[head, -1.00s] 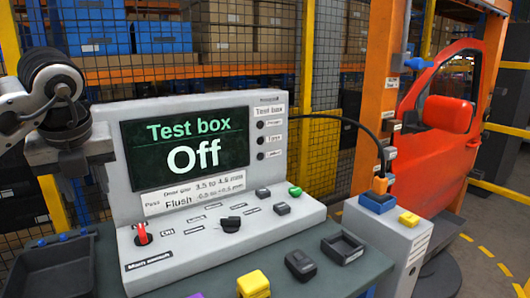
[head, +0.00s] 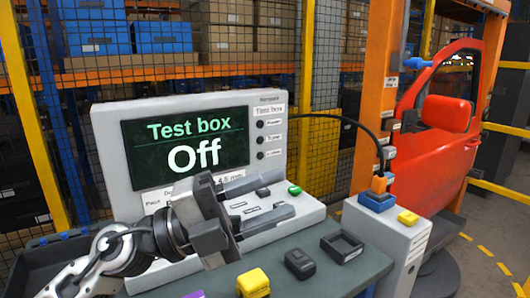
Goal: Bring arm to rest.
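My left gripper (head: 280,202) comes in from the lower left in the head view. Its two grey fingers are spread apart with nothing between them. It is in front of the test box (head: 108,150), and hides the lower left of its panel, including the main switch area. The test box screen (head: 185,140) reads "Test box Off". My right gripper is not in view.
On the bench (head: 335,275) are a yellow block (head: 253,284), a dark grey block (head: 300,264) and a small black tray (head: 342,247). A black bin (head: 45,265) is at the left. A grey pedestal (head: 385,240) and a red car door (head: 435,150) stand at the right.

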